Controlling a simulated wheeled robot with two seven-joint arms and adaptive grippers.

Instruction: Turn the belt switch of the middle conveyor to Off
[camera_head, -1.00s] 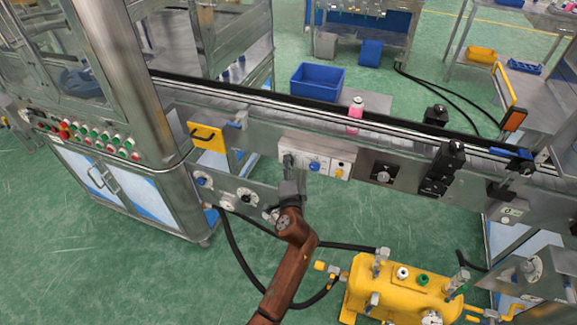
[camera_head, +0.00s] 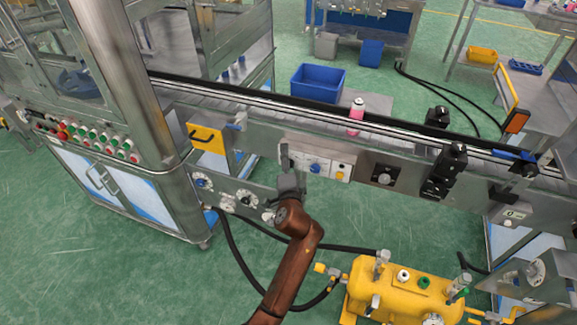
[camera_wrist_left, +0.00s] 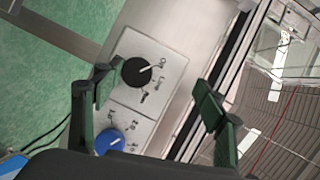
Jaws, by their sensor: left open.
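The belt switch is a black knob (camera_wrist_left: 136,70) with a white pointer, on a pale panel (camera_wrist_left: 172,50) in the left wrist view. Its pointer aims to the upper right, toward the printed labels; the small print is hard to read. My left gripper (camera_wrist_left: 155,95) is open, its fingers on either side of the knob, the left one nearer. No contact is clear. In the head view my left gripper (camera_head: 286,165) is at the left end of the conveyor's front panel (camera_head: 327,166) and hides the knob there.
A blue knob (camera_wrist_left: 109,141) sits beside the switch. The conveyor (camera_head: 390,128) carries a pink can (camera_head: 356,110). A yellow tank (camera_head: 400,290) stands below right.

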